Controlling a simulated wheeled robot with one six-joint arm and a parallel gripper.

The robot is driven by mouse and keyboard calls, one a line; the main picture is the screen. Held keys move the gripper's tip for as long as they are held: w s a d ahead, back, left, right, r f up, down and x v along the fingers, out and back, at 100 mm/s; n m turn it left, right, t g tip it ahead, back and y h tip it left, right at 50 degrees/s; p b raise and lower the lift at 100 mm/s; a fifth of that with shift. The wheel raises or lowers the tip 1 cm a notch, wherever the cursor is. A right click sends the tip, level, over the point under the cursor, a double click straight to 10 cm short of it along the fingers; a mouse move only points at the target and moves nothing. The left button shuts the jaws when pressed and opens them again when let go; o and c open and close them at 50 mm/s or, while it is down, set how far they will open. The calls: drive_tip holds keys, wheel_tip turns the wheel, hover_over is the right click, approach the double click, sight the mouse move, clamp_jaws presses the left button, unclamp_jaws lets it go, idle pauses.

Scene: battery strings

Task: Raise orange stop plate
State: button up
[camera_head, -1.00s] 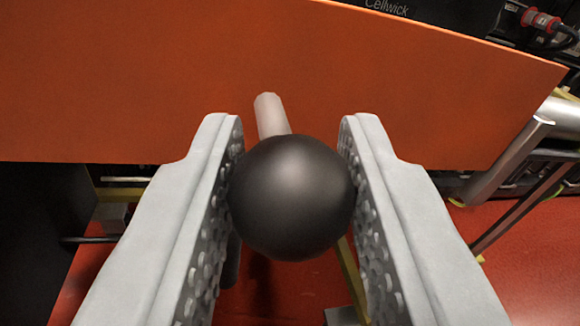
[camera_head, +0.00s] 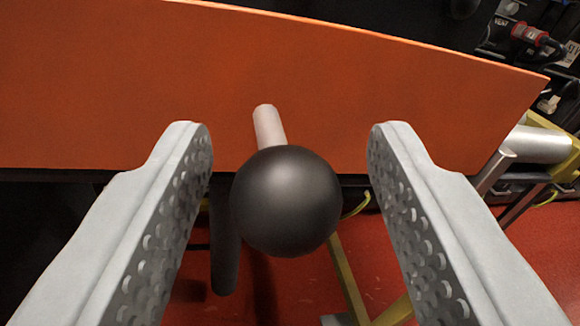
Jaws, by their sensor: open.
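The orange stop plate (camera_head: 330,80) spans the upper part of the view, its lower edge crossing behind my fingers. A pale rod (camera_head: 268,124) sticks out from its face toward me and ends in a black ball knob (camera_head: 286,202). My gripper (camera_head: 289,150) is open, with one finger on each side of the knob. There is a clear gap between the knob and each finger. The knob hides part of the rod and of the plate's lower edge.
Below the plate is a red floor (camera_head: 480,240) with yellow bars (camera_head: 348,280) crossing it. A silver tube (camera_head: 538,146) in a yellow bracket stands at the right. Dark equipment with a red connector (camera_head: 530,33) is at the upper right. A dark upright cylinder (camera_head: 225,250) hangs left of the knob.

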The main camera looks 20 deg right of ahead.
drive_tip(key=s+a, duration=0.2)
drive_tip(key=s, duration=1.4)
drive_tip(key=shift+s+a, duration=0.3)
drive_tip(key=shift+a, duration=0.05)
drive_tip(key=s+a+r, duration=0.3)
drive_tip(key=a+r, duration=0.1)
drive_tip(key=r, duration=0.5)
drive_tip(key=s+a+r, duration=0.3)
drive_tip(key=a+r, duration=0.1)
drive_tip(key=r, duration=0.6)
drive_tip(key=s+a+r, duration=0.2)
drive_tip(key=a+r, duration=0.3)
drive_tip(key=r, duration=0.4)
drive_tip(key=s+a+r+y, duration=0.1)
drive_tip(key=s+a+r, duration=0.2)
drive_tip(key=s, duration=0.5)
drive_tip(key=s+a+r+y, duration=0.1)
drive_tip(key=s+a+r, duration=0.2)
drive_tip(key=s+r, duration=0.3)
drive_tip(key=s+a+r, duration=0.2)
drive_tip(key=s+r, duration=0.3)
drive_tip(key=s, duration=0.4)
drive_tip(key=shift+s+a+y, duration=0.3)
drive_tip(key=shift+a+y, duration=0.1)
